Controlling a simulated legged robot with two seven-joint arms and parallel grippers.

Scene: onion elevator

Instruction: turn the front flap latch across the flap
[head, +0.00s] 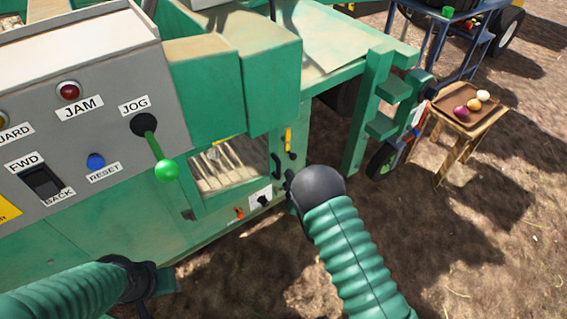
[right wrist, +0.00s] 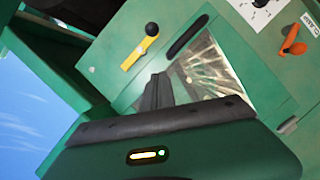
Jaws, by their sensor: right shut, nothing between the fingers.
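The front flap (head: 232,165) is a green-framed panel with a clear window, low on the machine's front; onion-like contents show blurred behind it. A yellow latch bar (head: 288,138) with a black knob stands roughly upright beside the flap's right edge. In the right wrist view, the yellow bar (right wrist: 138,52) lies beside the black flap handle (right wrist: 188,36), roughly parallel to it. My right gripper (right wrist: 157,92) is shut and empty in front of the flap, apart from the latch in the picture. My left gripper (head: 142,290) shows only partly at the lower left; its fingertips are unclear.
An orange lever (head: 239,213) and a black knob on a white plate (head: 263,199) sit below the window. A grey control panel (head: 90,110) with a green-knobbed jog lever (head: 166,170) is at left. A wooden stand (head: 462,125) with onions is at right, with open ground before it.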

